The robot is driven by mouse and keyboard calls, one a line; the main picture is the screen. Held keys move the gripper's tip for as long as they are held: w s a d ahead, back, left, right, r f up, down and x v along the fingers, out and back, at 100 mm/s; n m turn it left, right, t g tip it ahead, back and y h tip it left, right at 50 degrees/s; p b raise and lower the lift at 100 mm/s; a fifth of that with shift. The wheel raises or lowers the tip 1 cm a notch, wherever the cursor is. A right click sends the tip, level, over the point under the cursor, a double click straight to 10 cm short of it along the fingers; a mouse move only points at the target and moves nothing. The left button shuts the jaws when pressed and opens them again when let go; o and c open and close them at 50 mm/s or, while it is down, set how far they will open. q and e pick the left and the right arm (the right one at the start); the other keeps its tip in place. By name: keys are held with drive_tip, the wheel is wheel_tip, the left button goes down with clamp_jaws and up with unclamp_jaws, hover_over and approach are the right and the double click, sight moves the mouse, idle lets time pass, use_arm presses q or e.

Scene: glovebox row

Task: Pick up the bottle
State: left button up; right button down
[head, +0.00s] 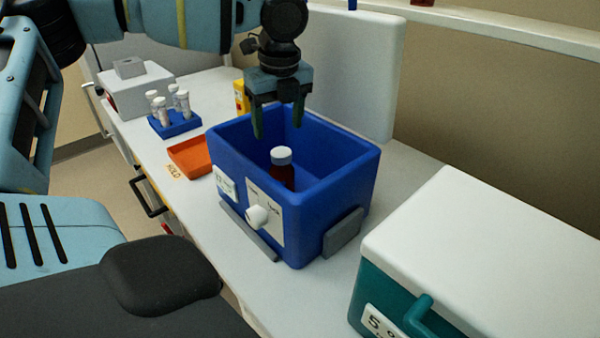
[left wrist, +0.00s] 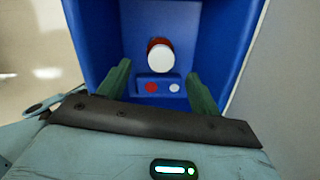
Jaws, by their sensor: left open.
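The bottle (head: 281,170) is dark red-brown with a white cap and stands upright inside the blue open box; its lower part is hidden by the box's front wall. The left wrist view shows the bottle (left wrist: 160,56) from above, cap toward the camera, beyond and between the fingertips. My left gripper (head: 278,132) points down at the box opening, above and behind the bottle in the head view. It is open and empty, with a gap to the bottle. It also shows in the left wrist view (left wrist: 158,80). My right gripper is in neither view.
The blue box (head: 318,212) has a white knob on its front and tall walls around the bottle. An orange tray (head: 191,156) and a blue rack (head: 175,124) of white-capped vials are at left. A teal box with a white lid (head: 490,255) stands at right.

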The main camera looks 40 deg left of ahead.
sight(281, 152)
use_arm(q)
drive_tip(key=shift+w+f, duration=0.2)
drive_tip(key=shift+f, duration=0.05)
drive_tip(key=shift+s, duration=0.2)
drive_tip(key=shift+s+f, duration=0.1)
drive_tip(key=shift+f, duration=0.1)
drive_tip(key=shift+w+a+f, duration=0.15)
drive_tip(key=shift+w+f, duration=0.05)
drive_tip(key=shift+f, duration=0.8)
drive_tip(key=shift+w+f, duration=0.1)
drive_tip(key=shift+f, duration=2.45)
clamp_jaws()
wheel_tip(281, 152, up, 10)
drive_tip(key=shift+r, duration=0.1)
